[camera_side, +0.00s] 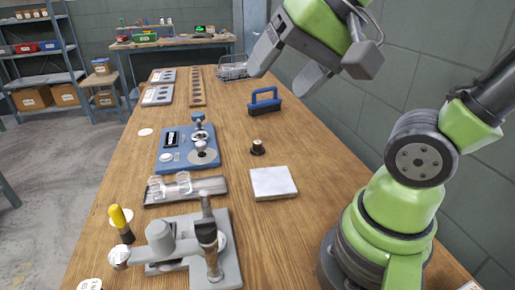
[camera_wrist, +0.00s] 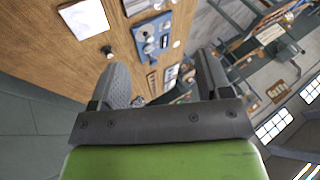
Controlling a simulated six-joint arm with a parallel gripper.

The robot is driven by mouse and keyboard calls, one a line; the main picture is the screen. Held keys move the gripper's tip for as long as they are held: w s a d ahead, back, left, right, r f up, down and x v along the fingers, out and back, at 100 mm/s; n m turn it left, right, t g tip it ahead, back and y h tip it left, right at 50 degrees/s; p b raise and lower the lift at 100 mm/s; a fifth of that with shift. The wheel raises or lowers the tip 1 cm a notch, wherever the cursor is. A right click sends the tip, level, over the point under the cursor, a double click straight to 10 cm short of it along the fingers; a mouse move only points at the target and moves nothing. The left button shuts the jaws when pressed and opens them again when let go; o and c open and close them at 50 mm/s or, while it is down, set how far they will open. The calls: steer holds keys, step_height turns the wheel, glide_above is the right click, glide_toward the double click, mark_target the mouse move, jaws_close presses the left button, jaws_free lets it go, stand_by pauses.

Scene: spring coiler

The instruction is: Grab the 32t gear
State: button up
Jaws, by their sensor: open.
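My gripper (camera_side: 281,80) is open and empty, high above the right side of the wooden bench. In the wrist view its two grey fingers (camera_wrist: 162,62) stand wide apart with nothing between them. I cannot pick out a gear marked 32t in either view. At the far end of the bench lie two pale trays with dark round spots, one nearer (camera_side: 158,95) and one farther (camera_side: 163,76). Beside them is a long brown board (camera_side: 197,88) with a row of dark round spots. These are too small to tell whether they are gears or holes.
A blue-based device (camera_side: 187,157) and a grey coiling fixture (camera_side: 190,250) stand along the bench's left. A yellow-handled tool (camera_side: 120,220) stands near the front.

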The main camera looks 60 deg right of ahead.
steer(key=w+d+f+m+h, duration=0.1)
steer(key=w+d+f+m, duration=0.2)
steer(key=w+d+m, duration=0.5)
steer(key=m+g+h, duration=0.2)
steer(key=m+g, duration=0.1)
steer(key=m, duration=2.1)
glide_toward(258, 142)
steer(key=shift+m, duration=0.3)
steer(key=x, duration=0.4)
steer(key=shift+s+a+f, duration=0.1)
steer(key=shift+s+f, duration=0.1)
steer(key=shift+f, duration=0.15)
steer(key=shift+w+x, duration=0.15)
steer(key=shift+x, duration=1.35)
steer(key=shift+w+x, duration=0.15)
steer(key=shift+x, duration=1.35)
steer(key=shift+r, duration=0.1)
steer(key=shift+r, duration=0.1)
steer(key=c, duration=1.1)
